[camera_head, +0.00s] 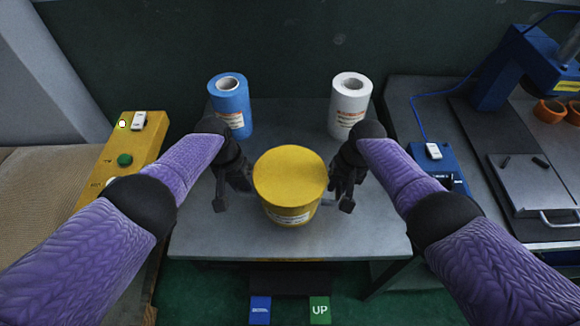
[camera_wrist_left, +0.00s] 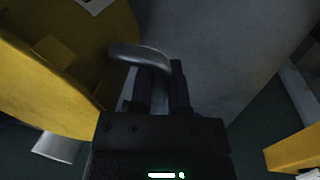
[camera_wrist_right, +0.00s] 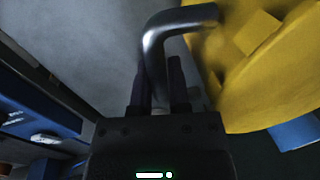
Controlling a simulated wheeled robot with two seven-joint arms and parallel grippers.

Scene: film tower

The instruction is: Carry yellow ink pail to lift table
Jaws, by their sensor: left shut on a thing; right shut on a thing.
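The yellow ink pail (camera_head: 290,175) is upright, lid up, over the front middle of the grey lift table (camera_head: 200,240) in the head view. Whether its base touches the table cannot be told. My left gripper (camera_head: 220,200) is shut on the pail's left handle, a metal bar that shows in the left wrist view (camera_wrist_left: 135,52). My right gripper (camera_head: 346,200) is shut on the right handle, a bent metal bar in the right wrist view (camera_wrist_right: 155,45). The pail's yellow side also fills part of the right wrist view (camera_wrist_right: 265,70).
A blue roll (camera_head: 231,105) and a white roll (camera_head: 350,105) stand at the table's back. A yellow control box (camera_head: 120,150) with a green button is at left. A blue press (camera_head: 525,65) and bench are at right. Blue and green "UP" pedals (camera_head: 319,310) lie in front.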

